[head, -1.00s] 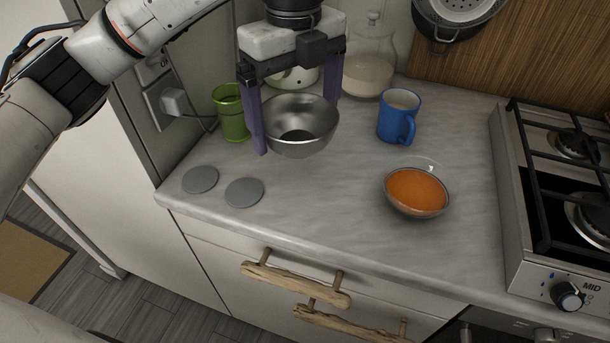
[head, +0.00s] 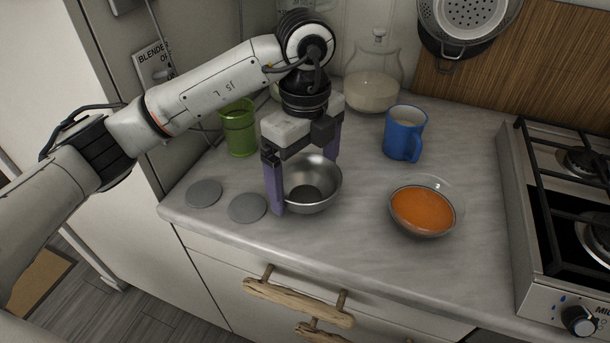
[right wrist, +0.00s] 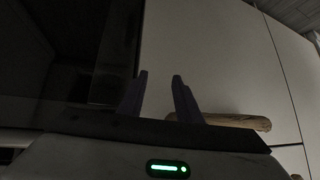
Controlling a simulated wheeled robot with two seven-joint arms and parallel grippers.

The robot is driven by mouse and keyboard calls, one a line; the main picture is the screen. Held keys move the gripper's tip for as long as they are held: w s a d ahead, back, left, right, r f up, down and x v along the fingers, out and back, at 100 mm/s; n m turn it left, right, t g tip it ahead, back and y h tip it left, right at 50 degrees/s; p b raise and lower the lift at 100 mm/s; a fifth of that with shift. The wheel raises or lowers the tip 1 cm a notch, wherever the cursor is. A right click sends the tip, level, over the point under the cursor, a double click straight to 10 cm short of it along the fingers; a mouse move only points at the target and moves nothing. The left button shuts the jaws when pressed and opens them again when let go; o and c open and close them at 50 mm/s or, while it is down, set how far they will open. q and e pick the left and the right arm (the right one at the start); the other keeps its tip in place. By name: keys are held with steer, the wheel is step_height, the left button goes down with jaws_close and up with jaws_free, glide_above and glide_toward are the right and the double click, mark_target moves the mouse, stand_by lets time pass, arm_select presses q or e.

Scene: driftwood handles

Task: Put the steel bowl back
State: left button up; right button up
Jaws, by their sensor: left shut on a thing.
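The steel bowl (head: 318,196) is near the front left of the counter, upright. My left gripper (head: 303,182) is shut on it from above, one purple finger at its left side and the other at its far right rim. I cannot tell whether the bowl's base touches the counter. My right gripper (right wrist: 160,92) shows only in the right wrist view. Its two fingers are apart with nothing between them, facing a pale cabinet front.
Two grey discs (head: 204,193) (head: 248,208) lie left of the bowl. A green cup (head: 238,128), glass jar (head: 373,82), blue mug (head: 404,134) and glass bowl of orange food (head: 422,211) stand around. The stove (head: 535,240) is right. Driftwood handles (head: 298,302) jut below.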

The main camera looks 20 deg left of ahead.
mark_target(305, 196)
arm_select(q)
steer(key=shift+f, duration=0.1)
steer(key=o, duration=1)
step_height(305, 196, up, 12)
steer(key=shift+r+p, duration=0.15)
steer(key=shift+p, duration=0.25)
